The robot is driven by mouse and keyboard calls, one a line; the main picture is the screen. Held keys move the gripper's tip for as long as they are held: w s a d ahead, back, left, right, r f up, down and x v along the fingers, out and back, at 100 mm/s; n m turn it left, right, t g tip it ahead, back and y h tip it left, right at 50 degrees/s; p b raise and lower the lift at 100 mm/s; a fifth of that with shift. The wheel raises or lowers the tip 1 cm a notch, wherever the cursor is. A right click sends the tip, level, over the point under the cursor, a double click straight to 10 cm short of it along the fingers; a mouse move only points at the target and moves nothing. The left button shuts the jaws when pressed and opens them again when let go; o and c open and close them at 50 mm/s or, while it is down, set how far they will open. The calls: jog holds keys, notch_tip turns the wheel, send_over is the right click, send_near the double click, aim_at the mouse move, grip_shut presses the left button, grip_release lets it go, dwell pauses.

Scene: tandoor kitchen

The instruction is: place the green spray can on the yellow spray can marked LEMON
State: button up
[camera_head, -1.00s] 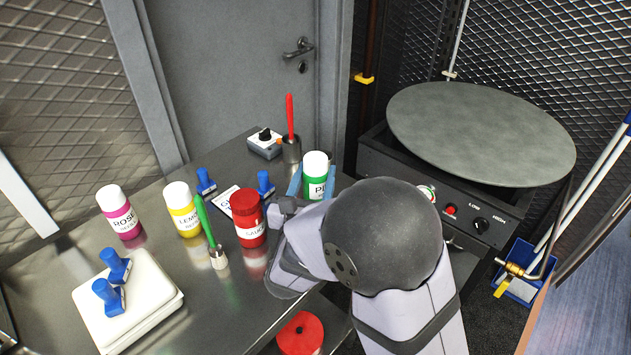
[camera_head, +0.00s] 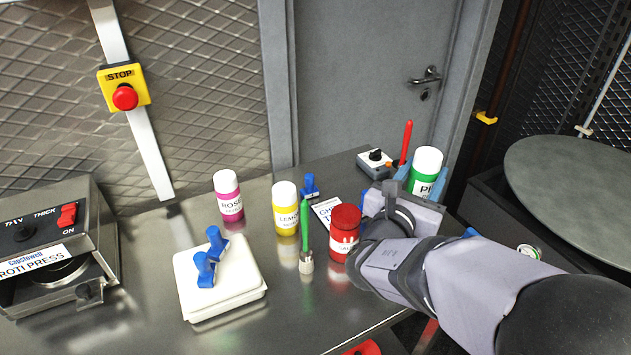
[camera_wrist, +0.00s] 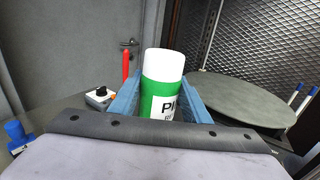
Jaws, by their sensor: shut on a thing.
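The green spray can (camera_head: 424,172), with a white cap and a label starting "PI", is upright between the blue fingers of my gripper (camera_head: 425,185). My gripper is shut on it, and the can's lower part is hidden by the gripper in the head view. The wrist view also shows the green can (camera_wrist: 162,85) between both fingers. The yellow spray can marked LEMON (camera_head: 286,212) stands upright on the steel counter, white cap up, well to the left of my gripper. Its top is clear.
A red can (camera_head: 344,236) and a green-handled tool (camera_head: 305,225) stand between my gripper and the yellow can. A magenta ROSE can (camera_head: 228,198) stands to its left. A white box (camera_head: 220,285) with blue-handled items lies in front. A roti press (camera_head: 50,250) is far left.

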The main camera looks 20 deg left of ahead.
jog(key=a+r+p, duration=0.6)
jog(key=a+r, duration=0.3)
jog(key=a, duration=0.6)
jog(key=h+p, duration=0.1)
jog(key=p, duration=0.6)
send_over(284, 188)
jog(key=shift+m, duration=0.3)
jog(key=shift+f, duration=3.45)
jog(key=shift+a+f+b, duration=0.1)
jog(key=shift+f+b, duration=0.1)
jog(key=shift+b, duration=0.1)
jog(key=o, duration=1.2)
